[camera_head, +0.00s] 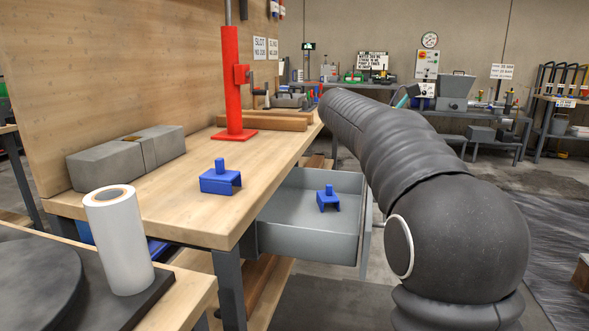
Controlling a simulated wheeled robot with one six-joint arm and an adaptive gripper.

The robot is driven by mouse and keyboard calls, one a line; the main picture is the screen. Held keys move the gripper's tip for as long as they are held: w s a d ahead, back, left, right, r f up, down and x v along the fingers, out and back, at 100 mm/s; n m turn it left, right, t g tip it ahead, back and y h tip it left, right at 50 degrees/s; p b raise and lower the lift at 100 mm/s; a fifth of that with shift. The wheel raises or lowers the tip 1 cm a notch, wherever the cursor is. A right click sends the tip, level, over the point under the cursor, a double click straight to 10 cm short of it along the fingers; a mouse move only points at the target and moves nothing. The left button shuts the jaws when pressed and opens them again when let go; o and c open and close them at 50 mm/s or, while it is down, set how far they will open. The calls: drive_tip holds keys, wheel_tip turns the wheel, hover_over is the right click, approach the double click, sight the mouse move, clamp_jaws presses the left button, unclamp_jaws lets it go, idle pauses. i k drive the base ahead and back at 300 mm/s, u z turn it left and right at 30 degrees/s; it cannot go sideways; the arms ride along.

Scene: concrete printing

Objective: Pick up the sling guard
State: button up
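Two blue U-shaped pieces with a short peg on top look like sling guards; I cannot tell which one the task means. One blue guard (220,181) stands upright on the wooden workbench (185,215) near its right edge. The other blue guard (328,199) sits inside the open grey drawer (300,241) under the bench. My black ribbed arm fills the right side of the head view, reaching away past the drawer. My gripper is not visible; the far end of the arm gives no view of fingers.
A red post (231,85) with a square base and wooden beams (262,123) stand farther back on the bench. Grey blocks (127,157) lie at the left by the wooden panel. A white roll (119,240) stands front left. The bench is clear around the nearer guard.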

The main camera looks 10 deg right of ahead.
sight(218, 180)
drive_tip(key=z, duration=1.25)
drive_tip(key=i, duration=1.2)
drive_tip(key=u, duration=3.95)
